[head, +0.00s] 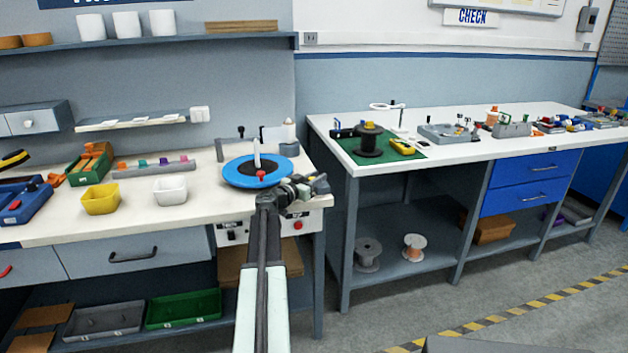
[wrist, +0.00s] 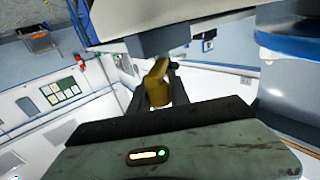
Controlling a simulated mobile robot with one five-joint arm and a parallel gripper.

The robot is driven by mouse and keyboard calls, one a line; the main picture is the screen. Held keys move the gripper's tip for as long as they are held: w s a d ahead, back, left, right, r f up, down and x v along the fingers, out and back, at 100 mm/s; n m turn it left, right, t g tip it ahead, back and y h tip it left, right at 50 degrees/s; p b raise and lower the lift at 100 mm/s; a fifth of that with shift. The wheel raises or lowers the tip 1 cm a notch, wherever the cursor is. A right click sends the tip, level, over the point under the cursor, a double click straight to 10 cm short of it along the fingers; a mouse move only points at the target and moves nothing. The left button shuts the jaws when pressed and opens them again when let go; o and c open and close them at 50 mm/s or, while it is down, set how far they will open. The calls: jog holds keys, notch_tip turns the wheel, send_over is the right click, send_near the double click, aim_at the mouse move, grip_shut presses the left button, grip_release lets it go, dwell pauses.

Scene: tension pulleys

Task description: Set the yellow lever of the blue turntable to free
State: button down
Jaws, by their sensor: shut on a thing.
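The blue turntable (head: 240,178) lies on the white bench near its right end, with a white post and a red knob at its middle. Its blue rim also shows at the right of the wrist view (wrist: 290,47). My gripper (head: 312,185) is at the turntable's front right side, by the bench edge. In the wrist view my gripper (wrist: 158,80) is shut on a dull yellow piece, the yellow lever (wrist: 157,88), which stands between the fingers. The lever is hidden behind my gripper in the head view, and its setting cannot be read.
A control box (head: 297,224) with a red button hangs under the bench edge, just below my gripper. A white bin (head: 170,190) and a yellow bin (head: 100,199) stand left of the turntable. A gap separates this bench from the right-hand table (head: 340,137).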

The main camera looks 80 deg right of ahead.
jog(key=c, duration=1.2)
grip_release()
jog(key=shift+s+d, duration=0.15)
jog(key=shift+s, duration=0.1)
jog(key=v, duration=0.8)
